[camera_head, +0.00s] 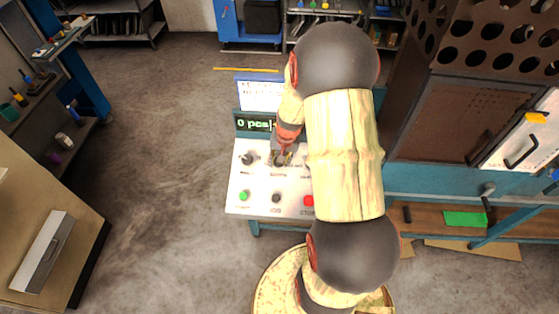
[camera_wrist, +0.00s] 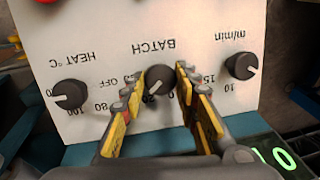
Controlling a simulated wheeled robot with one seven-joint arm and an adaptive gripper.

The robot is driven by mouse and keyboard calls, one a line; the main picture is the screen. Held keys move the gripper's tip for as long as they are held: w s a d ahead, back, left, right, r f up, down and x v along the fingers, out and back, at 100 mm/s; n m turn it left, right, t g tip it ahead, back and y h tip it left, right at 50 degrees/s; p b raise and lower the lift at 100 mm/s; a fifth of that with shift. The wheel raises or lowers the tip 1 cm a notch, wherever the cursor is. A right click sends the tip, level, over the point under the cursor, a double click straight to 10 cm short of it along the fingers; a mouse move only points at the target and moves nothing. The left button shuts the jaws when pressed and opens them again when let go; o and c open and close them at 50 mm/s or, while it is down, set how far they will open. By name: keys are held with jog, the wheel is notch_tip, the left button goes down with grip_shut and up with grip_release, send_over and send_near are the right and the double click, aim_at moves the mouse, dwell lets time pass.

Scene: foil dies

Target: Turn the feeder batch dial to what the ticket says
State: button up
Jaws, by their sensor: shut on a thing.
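The batch dial (camera_wrist: 159,80) is a dark round knob with a pale pointer mark, under the label BATCH, which appears upside down in the wrist view. The pointer slants to the lower left there. My gripper (camera_wrist: 160,74) has its yellow and grey fingers shut on the dial, one on each side. In the head view my gripper (camera_head: 283,152) reaches down to the middle of the control panel (camera_head: 236,205). The display (camera_head: 254,123) reads 0 pcs, its right part hidden by my arm. The ticket (camera_head: 257,95) above it is partly covered, and its text is too small to read.
The heat dial (camera_wrist: 69,94) and the m/min dial (camera_wrist: 241,66) flank the gripped dial closely. A green button (camera_head: 244,196), a dark knob (camera_head: 276,198) and a red button (camera_head: 308,201) sit in the panel's front row. A brown cabinet (camera_head: 436,120) stands to the right.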

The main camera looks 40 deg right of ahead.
jog(key=m+b, duration=0.1)
jog(key=m, duration=0.2)
jog(key=shift+s+f+m+t, duration=0.1)
jog(key=shift+m+t, duration=0.2)
jog(key=shift+t, duration=0.1)
jog(key=shift+a+m+t+b, duration=0.1)
jog(key=shift+m+t+b, duration=0.35)
jog(key=shift+m, duration=1.55)
jog(key=o, duration=1.2)
jog(key=shift+c, duration=0.2)
jog(key=v, duration=1.2)
jog(key=shift+a, duration=0.25)
